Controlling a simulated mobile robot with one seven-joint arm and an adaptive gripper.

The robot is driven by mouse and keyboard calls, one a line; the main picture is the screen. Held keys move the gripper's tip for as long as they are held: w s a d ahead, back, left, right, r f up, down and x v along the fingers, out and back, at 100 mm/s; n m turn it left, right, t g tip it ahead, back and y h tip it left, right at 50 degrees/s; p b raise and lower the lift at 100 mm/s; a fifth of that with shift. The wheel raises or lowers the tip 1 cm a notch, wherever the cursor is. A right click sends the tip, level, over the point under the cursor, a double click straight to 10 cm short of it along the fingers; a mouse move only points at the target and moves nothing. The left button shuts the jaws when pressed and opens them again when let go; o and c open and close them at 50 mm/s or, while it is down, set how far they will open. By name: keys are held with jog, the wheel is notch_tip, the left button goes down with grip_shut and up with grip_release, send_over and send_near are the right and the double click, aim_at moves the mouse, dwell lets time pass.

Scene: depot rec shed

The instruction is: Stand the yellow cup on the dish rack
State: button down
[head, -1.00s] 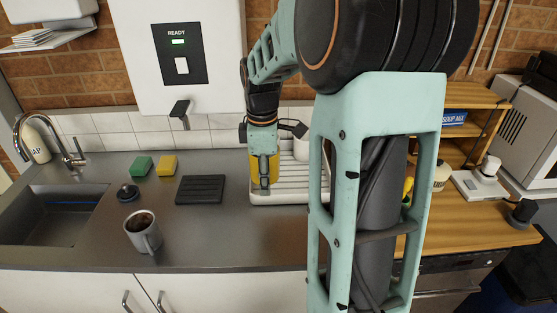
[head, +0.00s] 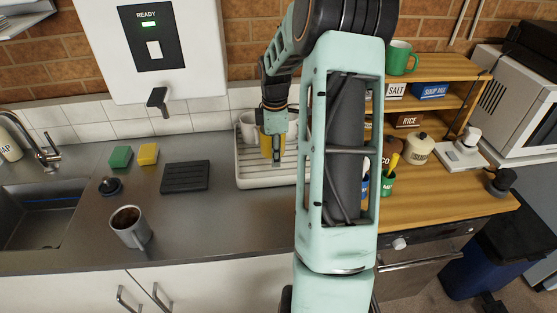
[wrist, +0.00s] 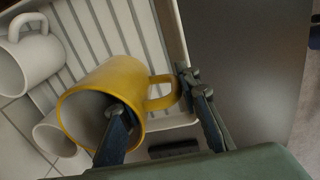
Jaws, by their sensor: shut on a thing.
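The yellow cup (head: 266,143) is at my gripper (head: 276,152), over the white slatted dish rack (head: 262,182) at the back of the counter. In the wrist view the yellow cup (wrist: 125,72) has its open mouth toward the lower left and its handle toward the right finger. My gripper (wrist: 162,112) is shut on the cup, with one finger inside the mouth and the other on the handle side. The dish rack (wrist: 172,27) lies beneath it. I cannot tell whether the cup's base touches the slats. My arm hides the rack's right part.
White mugs (head: 247,127) stand in the rack beside the yellow cup; one shows clearly in the wrist view (wrist: 28,65). A grey mug (head: 130,228) with dark contents, a black ribbed mat (head: 185,177), and green (head: 121,156) and yellow (head: 148,154) sponges are to the left.

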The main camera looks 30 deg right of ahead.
jog(key=shift+w+d+f, duration=0.25)
jog(key=shift+d+f, duration=0.55)
jog(key=shift+f, duration=1.7)
jog(key=shift+f, duration=0.25)
jog(key=c, duration=1.7)
grip_release()
jog(key=shift+c, duration=0.2)
jog(key=shift+r, duration=0.1)
jog(key=shift+r, duration=0.5)
notch_tip(320, 180, up, 11)
jog(key=shift+s+a+r, duration=0.15)
jog(key=shift+s, duration=0.15)
